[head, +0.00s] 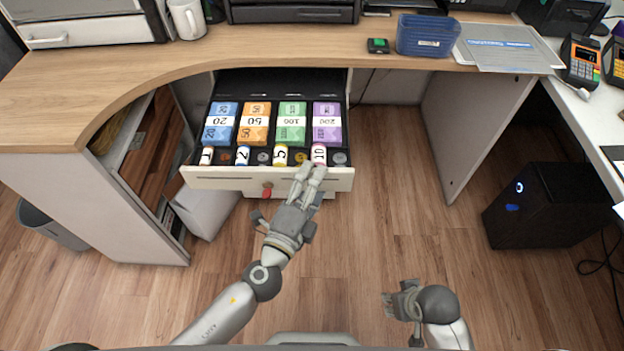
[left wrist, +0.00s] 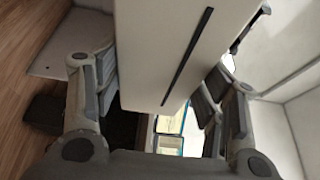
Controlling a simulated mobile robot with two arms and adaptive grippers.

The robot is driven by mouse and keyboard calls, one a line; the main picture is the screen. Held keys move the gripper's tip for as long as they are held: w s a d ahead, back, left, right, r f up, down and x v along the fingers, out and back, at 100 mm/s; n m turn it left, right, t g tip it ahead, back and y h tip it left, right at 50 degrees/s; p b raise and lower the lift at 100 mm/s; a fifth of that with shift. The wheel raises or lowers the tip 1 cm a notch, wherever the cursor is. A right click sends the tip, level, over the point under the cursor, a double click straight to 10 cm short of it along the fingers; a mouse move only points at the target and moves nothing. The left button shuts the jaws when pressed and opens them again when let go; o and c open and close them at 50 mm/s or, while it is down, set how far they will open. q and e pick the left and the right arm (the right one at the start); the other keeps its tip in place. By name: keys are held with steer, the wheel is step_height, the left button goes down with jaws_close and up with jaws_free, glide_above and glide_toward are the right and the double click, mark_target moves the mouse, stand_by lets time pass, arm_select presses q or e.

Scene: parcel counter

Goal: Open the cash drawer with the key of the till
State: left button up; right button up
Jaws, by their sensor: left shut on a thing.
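The cash drawer (head: 231,178) is pulled out from under the counter, showing banknote stacks and a row of coin compartments. Its pale front stands clear of the counter. A red key (head: 267,190) with a red tag sits at the drawer front, left of my left gripper. My left gripper (head: 310,175) is shut on the upper edge of the drawer front, right of centre. In the left wrist view the drawer front (left wrist: 165,50) lies between the two fingers. My right gripper (head: 392,308) is open and empty above the floor, away from the drawer.
The wooden counter (head: 250,47) curves above the drawer and holds a mug (head: 187,18), a blue tray (head: 427,36) and papers. A black computer case (head: 553,205) stands on the floor at the right. A waste bin (head: 52,228) is at the left. The floor between is clear.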

arm_select(q)
steer(key=o, duration=1.4)
steer(key=shift+o, duration=0.2)
steer(key=shift+s, duration=0.1)
steer(key=v, duration=1.1)
steer(key=shift+s+a, duration=0.15)
steer(key=shift+s, duration=0.25)
steer(key=shift+w+a, duration=0.1)
